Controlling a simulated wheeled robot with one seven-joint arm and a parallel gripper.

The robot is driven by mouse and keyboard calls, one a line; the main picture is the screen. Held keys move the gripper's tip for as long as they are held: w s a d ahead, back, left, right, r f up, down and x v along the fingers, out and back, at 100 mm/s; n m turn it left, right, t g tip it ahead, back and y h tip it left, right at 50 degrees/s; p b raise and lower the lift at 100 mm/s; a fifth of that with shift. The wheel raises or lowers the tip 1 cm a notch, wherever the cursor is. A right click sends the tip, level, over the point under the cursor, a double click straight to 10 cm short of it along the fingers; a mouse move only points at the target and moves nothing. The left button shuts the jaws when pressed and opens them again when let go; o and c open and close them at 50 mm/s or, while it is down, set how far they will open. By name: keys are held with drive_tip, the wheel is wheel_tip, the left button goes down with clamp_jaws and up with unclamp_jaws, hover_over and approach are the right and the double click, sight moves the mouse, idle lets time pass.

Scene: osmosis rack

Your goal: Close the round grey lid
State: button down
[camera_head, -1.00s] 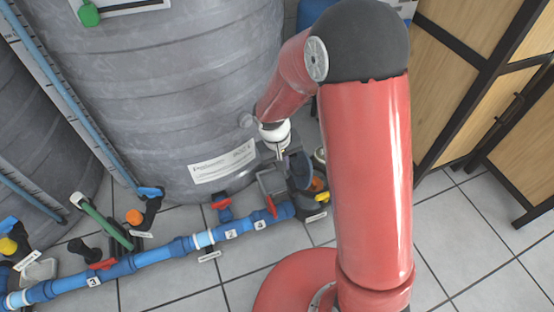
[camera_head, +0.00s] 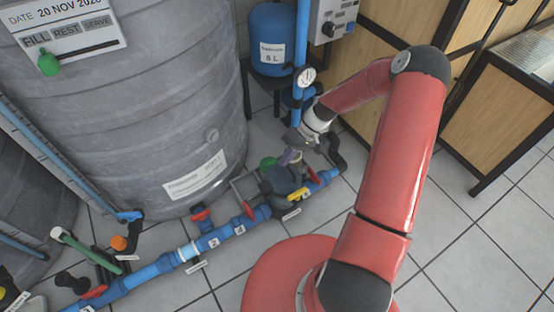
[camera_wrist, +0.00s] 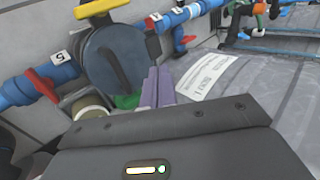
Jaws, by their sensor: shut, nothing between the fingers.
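The round grey lid (camera_wrist: 115,55) shows in the wrist view as a dark disc on the blue pipe line, just left of my fingers. In the head view, the dark grey fitting (camera_head: 283,184) with the lid sits on the pipe near the grey tank; I cannot make out the lid's edge there or tell how far it is tilted. My gripper (camera_wrist: 158,86) has purple fingers, pressed together and empty. In the head view my gripper (camera_head: 288,157) is just above and behind the fitting. I cannot tell whether it touches the lid.
The grey tank (camera_head: 140,100) stands left. A blue pipe (camera_head: 160,266) with red valve handles (camera_head: 200,214) runs along the floor. A yellow handle (camera_wrist: 100,8) is beside the lid. A blue vessel (camera_head: 271,50) and gauge (camera_head: 306,77) stand behind. Tiled floor at right is clear.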

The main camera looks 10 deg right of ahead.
sight(284, 175)
drive_tip(key=d+f+y+b, duration=0.1)
drive_tip(key=w+d+f+g+y+b, duration=0.1)
drive_tip(key=d+f+y+b, duration=0.1)
drive_tip(key=shift+f, duration=0.25)
drive_tip(key=shift+w+d+f+b, duration=0.1)
drive_tip(key=shift+d+f+b, duration=0.2)
drive_tip(key=shift+f+b, duration=0.15)
drive_tip(key=shift+d+f, duration=0.1)
